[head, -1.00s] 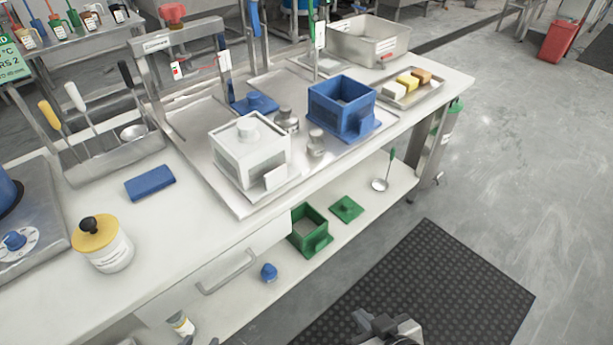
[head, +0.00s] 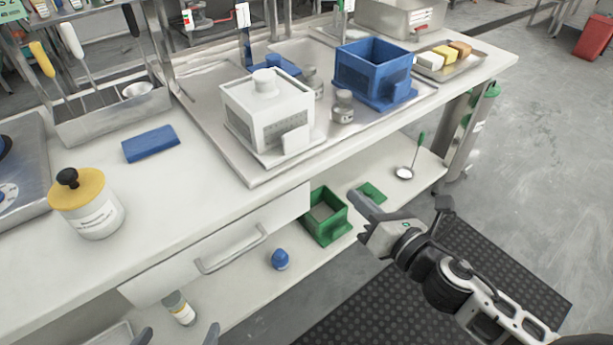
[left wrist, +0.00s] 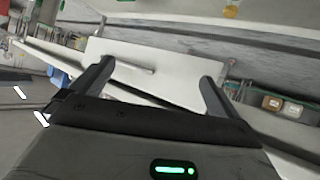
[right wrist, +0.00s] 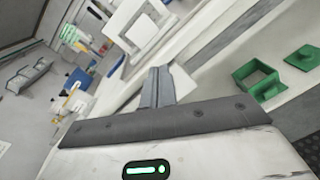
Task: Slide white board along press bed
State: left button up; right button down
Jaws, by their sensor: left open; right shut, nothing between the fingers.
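The white box mould (head: 268,112), with a knobbed lid, sits on a white board (head: 296,141) with an upright tab at its front. The board rests on the metal press bed (head: 208,112) near its front edge. My right gripper (head: 362,208) is shut and empty, below and in front of the bench top, apart from the board. In the right wrist view its closed fingers (right wrist: 157,86) lie below the white board (right wrist: 140,38). My left gripper (head: 177,338) is open and empty at the bottom edge; in the left wrist view its fingers (left wrist: 155,82) are spread before the drawer.
A blue box mould (head: 372,72) and small metal weights (head: 342,106) stand right of the white box. A blue block (head: 150,144) and yellow-lidded jar (head: 88,205) lie left. The lower shelf holds a green box (head: 325,215). The drawer handle (head: 232,250) sticks out.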

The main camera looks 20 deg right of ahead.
jog(key=n+y+b, duration=0.1)
jog(key=n, duration=0.5)
jog(key=n+p, duration=0.1)
jog(key=p, duration=0.2)
send_near(299, 144)
jog(key=shift+y, duration=0.4)
jog(key=x, duration=0.5)
jog(key=shift+w+f, duration=0.2)
jog(key=shift+w, duration=0.2)
pick_arm(q)
jog(key=shift+w+r, duration=0.1)
jog(key=shift+r, duration=0.05)
pick_arm(e)
jog(key=shift+w+a, duration=0.2)
jog(key=shift+w, duration=0.3)
jog(key=shift+w, duration=0.1)
